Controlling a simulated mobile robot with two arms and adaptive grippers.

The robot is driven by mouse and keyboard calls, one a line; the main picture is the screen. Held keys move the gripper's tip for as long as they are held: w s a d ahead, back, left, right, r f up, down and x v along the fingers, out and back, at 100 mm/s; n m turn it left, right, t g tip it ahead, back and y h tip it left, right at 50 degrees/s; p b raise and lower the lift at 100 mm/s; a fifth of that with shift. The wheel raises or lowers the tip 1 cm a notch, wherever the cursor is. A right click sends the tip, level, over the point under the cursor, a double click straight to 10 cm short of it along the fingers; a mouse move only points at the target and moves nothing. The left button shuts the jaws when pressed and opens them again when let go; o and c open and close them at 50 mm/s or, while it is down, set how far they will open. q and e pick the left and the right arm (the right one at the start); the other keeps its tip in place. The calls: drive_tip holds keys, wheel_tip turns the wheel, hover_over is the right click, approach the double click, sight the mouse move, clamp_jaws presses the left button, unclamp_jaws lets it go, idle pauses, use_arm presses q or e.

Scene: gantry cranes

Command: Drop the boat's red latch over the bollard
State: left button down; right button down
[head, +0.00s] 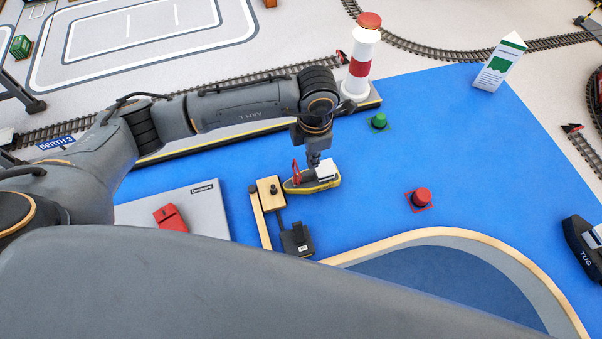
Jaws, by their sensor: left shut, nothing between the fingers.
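The boat (325,184) is small, with a yellow hull and a white cabin, and lies on the blue water surface. Its red latch (296,172) stands raised near the boat's left end, apart from the bollard. The bollard (273,188) is a small dark post on a light wooden block (266,183), just left of the boat. My left gripper (314,163) is shut and empty, directly above the boat and right of the latch. It hides part of the boat's middle. My right gripper is not in view.
A dark box-like object (297,240) stands below the wooden block. A red-and-white lighthouse (361,65) stands on the quay behind. Green (378,121) and red (421,198) buoys sit to the right. A tug (584,248) is at the far right. Open blue surface lies right of the boat.

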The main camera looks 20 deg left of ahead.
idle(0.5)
use_arm(q)
drive_tip(key=shift+s+a+f+b, duration=0.3)
drive_tip(key=shift+s+a, duration=0.55)
drive_tip(key=shift+a, duration=0.4)
drive_tip(key=shift+s+a+f+b, duration=0.3)
drive_tip(key=shift+s+a, duration=0.5)
drive_tip(key=shift+a, duration=0.5)
drive_tip(key=shift+s+a+f+b, duration=0.2)
drive_tip(key=shift+s+a+f, duration=0.2)
drive_tip(key=shift+s+a, duration=0.65)
wheel_tip(320, 180, up, 10)
drive_tip(key=s+a+p, duration=0.1)
drive_tip(key=a+p, duration=0.2)
drive_tip(key=p, duration=0.2)
drive_tip(key=shift+s+p, duration=0.15)
drive_tip(key=shift+p, duration=0.2)
